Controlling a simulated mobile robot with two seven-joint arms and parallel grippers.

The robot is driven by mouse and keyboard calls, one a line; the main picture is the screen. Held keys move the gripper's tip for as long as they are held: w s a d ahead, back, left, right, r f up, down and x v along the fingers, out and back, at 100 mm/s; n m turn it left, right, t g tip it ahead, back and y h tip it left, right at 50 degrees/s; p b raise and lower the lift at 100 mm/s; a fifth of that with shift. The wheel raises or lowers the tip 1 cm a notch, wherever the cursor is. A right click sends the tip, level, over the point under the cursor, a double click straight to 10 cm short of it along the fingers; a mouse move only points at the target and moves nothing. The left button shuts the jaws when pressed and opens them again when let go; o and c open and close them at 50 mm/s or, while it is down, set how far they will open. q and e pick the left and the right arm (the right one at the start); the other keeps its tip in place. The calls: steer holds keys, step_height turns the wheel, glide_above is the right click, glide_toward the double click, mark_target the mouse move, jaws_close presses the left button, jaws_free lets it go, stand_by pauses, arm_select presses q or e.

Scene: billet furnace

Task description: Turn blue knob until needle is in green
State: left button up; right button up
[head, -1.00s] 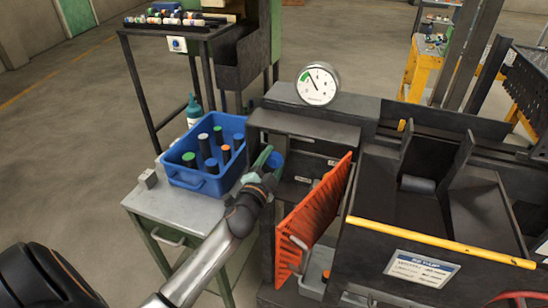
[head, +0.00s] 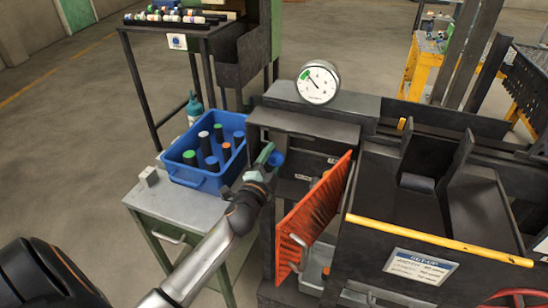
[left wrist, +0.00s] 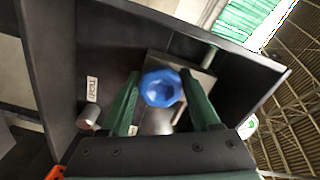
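The round white gauge (head: 318,83) stands on top of the dark furnace housing. Its dark needle points up and left, at or close to the green band at the dial's upper left; it is too small to tell exactly. The blue knob (head: 277,159) sticks out from the left side of the housing, and its faceted face shows in the left wrist view (left wrist: 161,88). My left gripper (head: 264,157) is at the knob. Its green fingers (left wrist: 160,90) stand apart on either side of the knob, apparently without clamping it. My right gripper is out of view.
A blue crate (head: 196,181) with several capped cylinders stands on a grey metal table (head: 180,208) at the left. An orange grille panel (head: 310,213) and a yellow-edged bin (head: 440,241) lie to the right of my left arm. Floor at the far left is clear.

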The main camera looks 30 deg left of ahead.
arm_select(q)
steer(key=o, duration=0.3)
steer(key=shift+o, duration=0.2)
steer(key=shift+s, duration=0.1)
steer(key=b+v, duration=0.1)
steer(key=v, duration=1.1)
steer(key=shift+s, duration=0.2)
steer(key=shift+d+f, duration=0.1)
steer(key=shift+f, duration=0.05)
steer(key=s+d+f+n+g+h+p, duration=0.2)
steer(key=s+d+f+n+g+h, duration=0.1)
steer(key=s+d+f, duration=0.4)
steer(key=s+d+f+n+g+h+p, duration=0.3)
steer(key=s+d+f+n+g, duration=0.2)
steer(key=f, duration=0.7)
steer(key=s+d, duration=0.2)
steer(key=s, duration=0.1)
steer(key=shift+d+f+h, duration=0.3)
steer(key=shift+h, duration=0.1)
